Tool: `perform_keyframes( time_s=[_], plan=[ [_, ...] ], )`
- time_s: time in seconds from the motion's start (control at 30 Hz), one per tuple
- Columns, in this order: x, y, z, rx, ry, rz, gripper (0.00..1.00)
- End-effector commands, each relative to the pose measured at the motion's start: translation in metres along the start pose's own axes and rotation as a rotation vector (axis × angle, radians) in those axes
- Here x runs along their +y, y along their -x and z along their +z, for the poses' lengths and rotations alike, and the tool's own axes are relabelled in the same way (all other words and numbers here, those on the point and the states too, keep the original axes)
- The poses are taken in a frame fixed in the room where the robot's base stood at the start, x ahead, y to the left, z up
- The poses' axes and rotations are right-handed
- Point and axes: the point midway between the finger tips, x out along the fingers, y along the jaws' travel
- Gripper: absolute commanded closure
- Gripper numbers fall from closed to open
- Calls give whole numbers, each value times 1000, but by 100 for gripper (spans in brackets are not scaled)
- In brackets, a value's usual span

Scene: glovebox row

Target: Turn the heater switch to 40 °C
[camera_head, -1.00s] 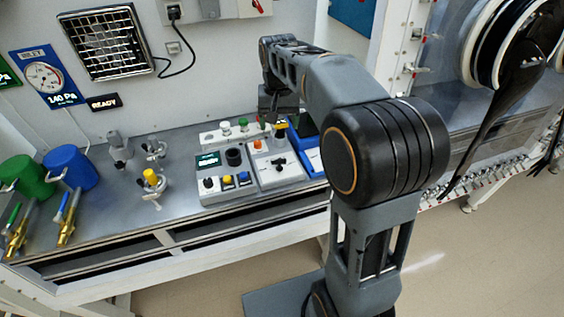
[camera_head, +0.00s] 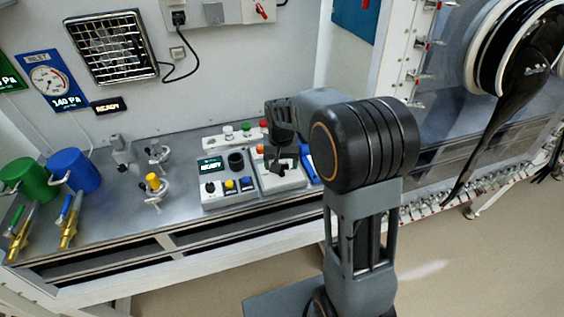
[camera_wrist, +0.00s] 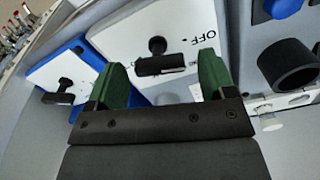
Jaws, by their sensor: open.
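A white control box (camera_head: 290,183) stands on the bench in the middle of the row of devices. In the wrist view its white face (camera_wrist: 118,36) carries the word OFF and a black switch handle (camera_wrist: 160,65) with a round end. I cannot read a 40 °C mark. My gripper (camera_wrist: 160,76) is open, its two green fingertips on either side of the black handle. Whether they touch it, I cannot tell. In the head view my gripper (camera_head: 284,166) is over the white box and hides most of its face.
Left of it is a box with a READY display (camera_head: 209,165) and coloured knobs. A blue-edged box with a black lever (camera_wrist: 65,85) is on the other side. Clamps, a green cup (camera_head: 28,180) and a blue cup (camera_head: 72,170) stand further left.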

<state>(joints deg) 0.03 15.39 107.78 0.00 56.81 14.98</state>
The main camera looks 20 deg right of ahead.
Motion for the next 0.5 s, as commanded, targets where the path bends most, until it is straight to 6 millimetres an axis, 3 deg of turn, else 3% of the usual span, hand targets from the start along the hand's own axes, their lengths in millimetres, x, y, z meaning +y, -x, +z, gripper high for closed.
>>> perform_keyframes(
  time_s=[0.27,0.5],
  plan=[
    [0,-1,0,0,0,0,23],
    [0,-1,0,0,0,0,44]
  ],
)
